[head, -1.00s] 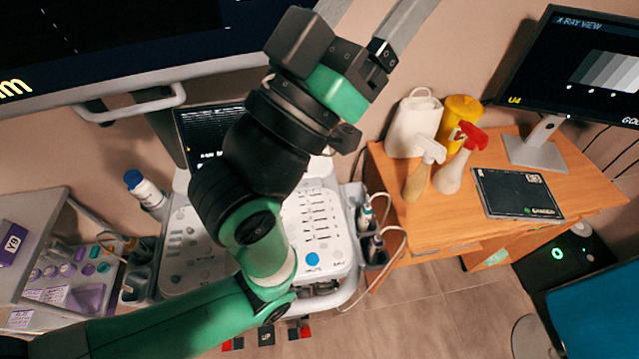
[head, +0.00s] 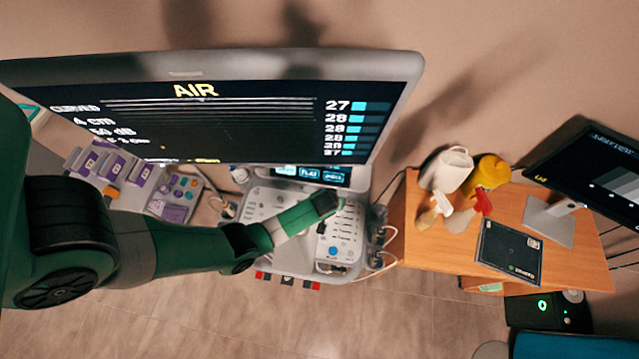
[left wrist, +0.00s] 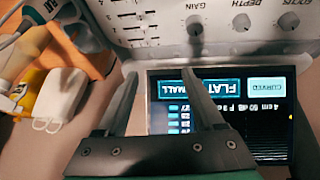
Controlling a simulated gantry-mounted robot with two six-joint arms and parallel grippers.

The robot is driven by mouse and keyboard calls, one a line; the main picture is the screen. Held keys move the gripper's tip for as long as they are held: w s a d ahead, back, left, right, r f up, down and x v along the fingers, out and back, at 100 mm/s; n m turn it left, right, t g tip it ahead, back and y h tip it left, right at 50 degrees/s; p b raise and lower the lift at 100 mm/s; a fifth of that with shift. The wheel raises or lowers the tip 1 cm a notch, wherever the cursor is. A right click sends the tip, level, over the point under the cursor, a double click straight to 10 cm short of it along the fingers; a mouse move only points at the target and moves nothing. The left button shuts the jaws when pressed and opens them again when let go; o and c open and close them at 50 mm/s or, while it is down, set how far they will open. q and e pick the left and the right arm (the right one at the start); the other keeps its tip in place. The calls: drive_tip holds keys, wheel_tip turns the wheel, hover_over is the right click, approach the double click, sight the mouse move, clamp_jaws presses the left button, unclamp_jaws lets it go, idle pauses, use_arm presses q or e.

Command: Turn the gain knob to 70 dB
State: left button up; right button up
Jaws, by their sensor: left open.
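The gain knob (left wrist: 195,27) is a grey round knob under the upside-down GAIN label on the white ultrasound console (left wrist: 165,35), seen in the left wrist view. My left gripper (left wrist: 160,72) is open and empty, its two fingers apart over the edge between panel and small touch screen (left wrist: 220,110). The knob is beyond the fingertips, slightly right of the right one, and apart from them. In the head view my left arm reaches over the console (head: 270,205); its fingers are not clear there. The large monitor (head: 230,110) shows a dB line, its first digit unclear. My right gripper is not in view.
The depth knob (left wrist: 241,22) and focus knob (left wrist: 289,21) sit beside the gain knob. Sliders (left wrist: 130,20) are on its other side. The large monitor overhangs the console's back. A wooden desk (head: 425,245) with spray bottles stands at the right.

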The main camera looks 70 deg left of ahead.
use_arm(q)
drive_tip(key=s+g+p, duration=0.2)
drive_tip(key=s, duration=0.4)
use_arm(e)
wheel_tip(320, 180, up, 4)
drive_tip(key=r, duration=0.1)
use_arm(q)
drive_tip(key=b+x, duration=0.9)
drive_tip(key=x, duration=0.2)
drive_tip(key=shift+w+a+f+b, duration=0.1)
drive_tip(key=shift+w+f+b, duration=0.15)
drive_tip(key=shift+f+b, duration=0.1)
drive_tip(key=shift+r, duration=0.1)
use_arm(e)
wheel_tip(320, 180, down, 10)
use_arm(q)
clamp_jaws()
